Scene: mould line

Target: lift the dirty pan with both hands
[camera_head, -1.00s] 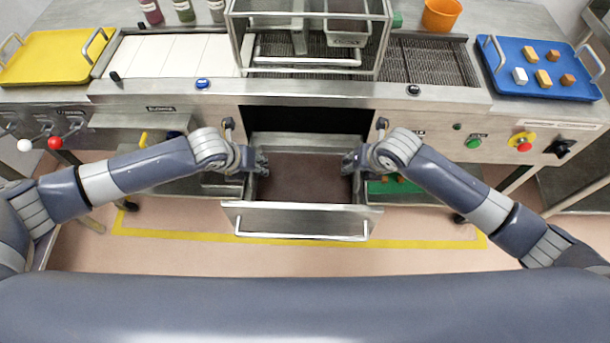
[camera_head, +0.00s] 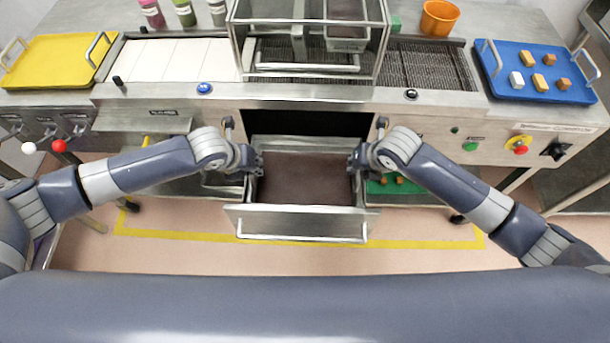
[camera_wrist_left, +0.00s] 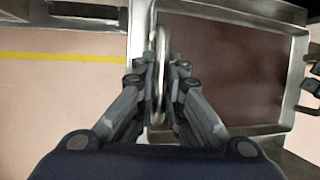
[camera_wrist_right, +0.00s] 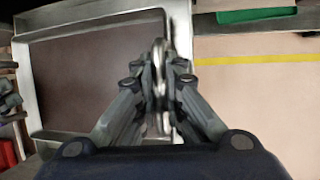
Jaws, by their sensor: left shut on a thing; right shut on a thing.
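The dirty pan (camera_head: 304,184) is a metal pan with a dark brown inside, level within the pulled-out drawer (camera_head: 300,222) at the middle of the machine. My left gripper (camera_head: 259,164) is shut on the pan's left handle, a metal bar seen in the left wrist view (camera_wrist_left: 162,45). My right gripper (camera_head: 355,162) is shut on the right handle, seen in the right wrist view (camera_wrist_right: 158,55). The brown inside of the pan also shows in the left wrist view (camera_wrist_left: 225,70) and right wrist view (camera_wrist_right: 95,80). I cannot tell any gap beneath the pan.
The glazed metal frame (camera_head: 308,75) stands above the drawer opening. A yellow tray (camera_head: 50,62) lies at left and a blue tray (camera_head: 500,80) with several small blocks at right. An orange cup (camera_head: 440,17) stands behind. The floor in front of the drawer is clear.

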